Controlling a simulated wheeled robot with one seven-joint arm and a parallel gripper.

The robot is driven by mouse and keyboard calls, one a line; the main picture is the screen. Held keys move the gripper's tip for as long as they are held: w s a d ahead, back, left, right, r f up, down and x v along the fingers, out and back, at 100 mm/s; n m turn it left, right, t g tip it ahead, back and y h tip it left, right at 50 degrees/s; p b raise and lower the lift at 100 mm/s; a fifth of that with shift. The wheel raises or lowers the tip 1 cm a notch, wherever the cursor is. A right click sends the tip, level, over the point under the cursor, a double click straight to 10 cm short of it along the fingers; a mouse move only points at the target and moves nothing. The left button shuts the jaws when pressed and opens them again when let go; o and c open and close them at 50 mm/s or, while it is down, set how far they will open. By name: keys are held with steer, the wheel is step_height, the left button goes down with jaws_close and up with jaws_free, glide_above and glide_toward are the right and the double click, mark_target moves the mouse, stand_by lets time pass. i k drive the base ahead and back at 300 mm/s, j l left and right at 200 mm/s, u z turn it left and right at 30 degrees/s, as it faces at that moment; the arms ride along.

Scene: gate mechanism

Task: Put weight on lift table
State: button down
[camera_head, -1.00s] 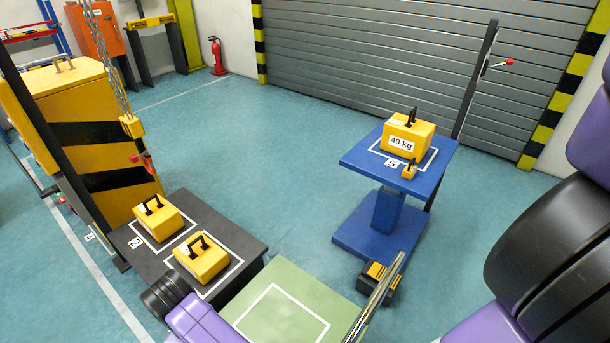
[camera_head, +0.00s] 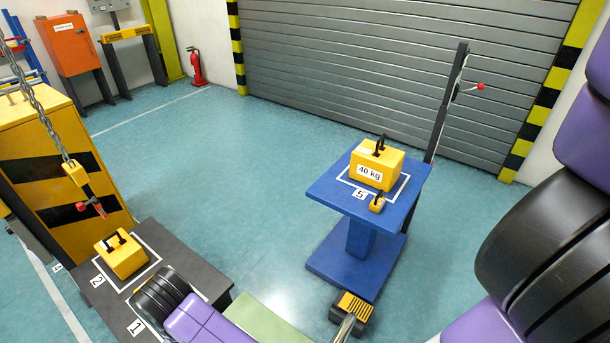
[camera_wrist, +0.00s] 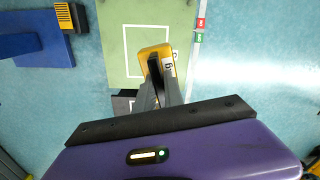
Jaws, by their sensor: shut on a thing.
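In the wrist view my gripper (camera_wrist: 160,80) is shut on the dark handle of a yellow weight (camera_wrist: 149,51). A label shows on its side, partly hidden by the fingers. The weight overlaps the green platform (camera_wrist: 188,35) in the picture; I cannot tell its height. In the head view my gripper and this weight are out of sight. The blue lift table (camera_head: 322,192), marked 5, stands right of centre. It bears a yellow 40 kg weight (camera_head: 386,165) and a small yellow weight (camera_head: 377,204). Another yellow weight (camera_head: 122,258) sits on square 2 of the dark platform (camera_head: 215,283).
A hoist chain with a hook (camera_head: 90,208) hangs at the left by a yellow-black block (camera_head: 60,150). A dark post with a red-tipped lever (camera_head: 465,88) stands behind the lift table. A black-yellow pedal (camera_head: 352,308) lies before it. The floor between the platforms and shutter is clear.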

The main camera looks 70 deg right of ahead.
mark_target(405, 166)
steer(key=k+l, duration=0.1)
steer(key=l, duration=0.4)
steer(key=k+l, duration=0.1)
steer(key=l, duration=0.4)
steer(key=k+l, duration=0.1)
steer(key=l, duration=0.4)
steer(key=k+l, duration=0.3)
steer(key=l, duration=0.15)
steer(key=k+l, duration=0.3)
steer(key=l, duration=0.15)
steer(key=k+l, duration=0.3)
steer(key=l+z, duration=0.05)
steer(key=l, duration=0.05)
